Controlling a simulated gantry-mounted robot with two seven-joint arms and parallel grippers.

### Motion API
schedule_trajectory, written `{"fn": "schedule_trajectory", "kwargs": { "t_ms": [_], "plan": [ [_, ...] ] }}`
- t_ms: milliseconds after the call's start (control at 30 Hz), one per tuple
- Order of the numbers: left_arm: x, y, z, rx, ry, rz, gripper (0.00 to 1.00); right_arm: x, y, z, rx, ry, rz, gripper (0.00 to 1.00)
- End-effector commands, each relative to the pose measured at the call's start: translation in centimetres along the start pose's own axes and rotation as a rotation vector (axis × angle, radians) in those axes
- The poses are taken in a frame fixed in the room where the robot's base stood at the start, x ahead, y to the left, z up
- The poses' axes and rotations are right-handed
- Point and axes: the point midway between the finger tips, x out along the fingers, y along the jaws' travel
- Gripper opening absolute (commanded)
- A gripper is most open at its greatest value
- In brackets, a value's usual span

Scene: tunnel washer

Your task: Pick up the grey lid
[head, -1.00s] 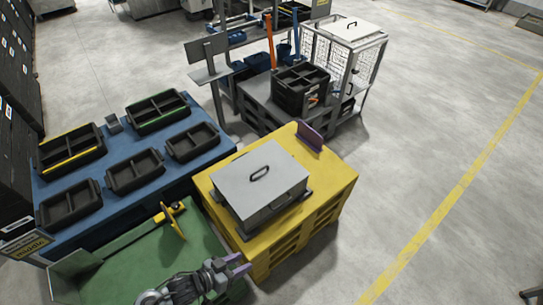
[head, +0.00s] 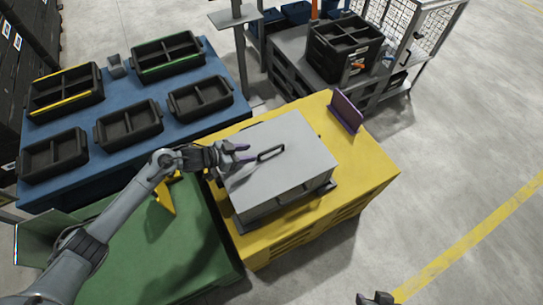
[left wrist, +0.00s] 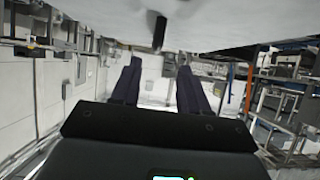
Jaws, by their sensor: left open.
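The grey lid (head: 285,140), flat with a dark bar handle (head: 271,153), lies on a grey box (head: 290,195) on the yellow stand. My left gripper (head: 243,153) is open, its purple fingers pointing at the handle from the left and just short of it, low over the lid. In the left wrist view the fingers (left wrist: 158,82) stand apart with nothing between them. The handle (left wrist: 159,34) shows end-on beyond them, under the pale lid surface (left wrist: 220,22) at the top. A dark piece at the bottom edge of the head view may be my right gripper (head: 376,298); its fingers are not clear.
The yellow stand (head: 370,178) carries a purple upright plate (head: 346,112) at its far corner. A blue table (head: 85,108) with several black trays is at left. A green surface (head: 150,245) with a yellow bracket (head: 165,198) lies under my left arm. Floor is clear at right.

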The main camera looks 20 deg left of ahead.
Motion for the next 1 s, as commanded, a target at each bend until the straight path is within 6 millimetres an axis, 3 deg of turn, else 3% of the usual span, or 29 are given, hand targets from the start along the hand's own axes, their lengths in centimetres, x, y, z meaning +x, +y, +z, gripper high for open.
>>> {"fn": "schedule_trajectory", "kwargs": {
  "t_ms": [133, 467, 733, 1000],
  "plan": [
    [2.2, 0.1, 0.0, -0.002, 0.002, 0.002, 0.45, 0.3, 0.1, -0.3, 0.000, 0.011, 0.002, 0.43],
    [4.2, 0.2, -0.3, -0.001, 0.001, 0.003, 0.45, 0.7, 0.1, -0.2, 0.000, 0.011, 0.002, 0.43],
    [7.6, 0.5, -0.9, -0.002, 0.000, 0.003, 0.45, 1.5, 0.1, 0.1, 0.000, 0.009, 0.002, 0.43],
    [8.7, 0.5, -1.0, 0.000, 0.000, 0.002, 0.45, 1.7, 0.1, 0.2, 0.000, 0.008, 0.003, 0.43]
  ]
}}
